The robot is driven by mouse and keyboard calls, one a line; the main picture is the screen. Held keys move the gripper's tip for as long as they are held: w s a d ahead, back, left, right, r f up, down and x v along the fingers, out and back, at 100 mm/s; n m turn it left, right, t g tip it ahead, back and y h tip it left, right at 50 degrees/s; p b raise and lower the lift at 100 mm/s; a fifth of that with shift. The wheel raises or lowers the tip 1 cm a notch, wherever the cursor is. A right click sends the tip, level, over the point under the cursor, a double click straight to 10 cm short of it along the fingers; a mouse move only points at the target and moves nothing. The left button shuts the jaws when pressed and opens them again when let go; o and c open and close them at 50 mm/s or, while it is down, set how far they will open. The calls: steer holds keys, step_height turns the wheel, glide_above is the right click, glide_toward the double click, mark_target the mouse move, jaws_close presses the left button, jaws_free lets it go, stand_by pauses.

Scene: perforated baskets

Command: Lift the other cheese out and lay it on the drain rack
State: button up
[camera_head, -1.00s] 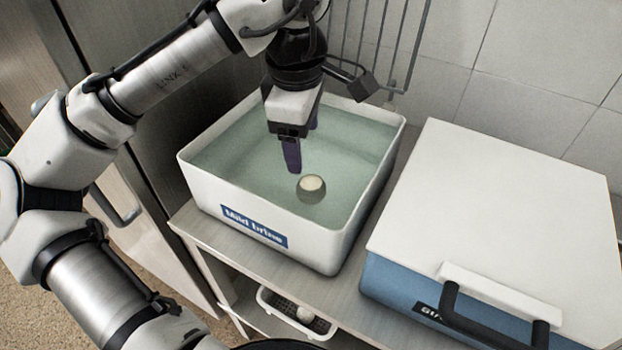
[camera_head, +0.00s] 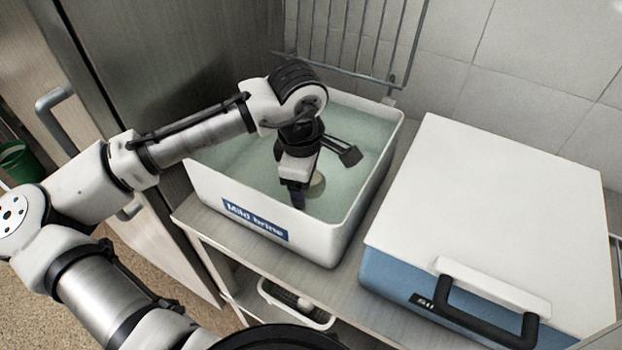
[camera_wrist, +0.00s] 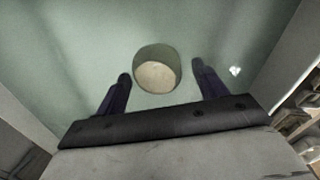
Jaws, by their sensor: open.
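A round, pale cheese (camera_head: 317,186) sits in the liquid of the white tub (camera_head: 343,239) labelled "Mild brine". In the head view it is partly hidden behind my gripper (camera_head: 298,205). In the wrist view the cheese (camera_wrist: 157,72) lies between and a little beyond the two dark fingers of my gripper (camera_wrist: 162,87). The fingers are apart, with clear space on both sides of the cheese, and hold nothing. A wire rack (camera_head: 350,40) stands at the wall behind the tub; I cannot tell whether it is the drain rack.
A blue box with a white lid (camera_head: 490,190) and black handle stands close on the right of the tub. On the shelf below is a white perforated basket (camera_head: 275,291) with a small pale round thing (camera_head: 305,304) in it. A tall cabinet is on the left.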

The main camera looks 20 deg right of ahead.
steer(key=shift+f, duration=0.25)
steer(key=c, duration=1.1)
steer(key=shift+r, duration=0.1)
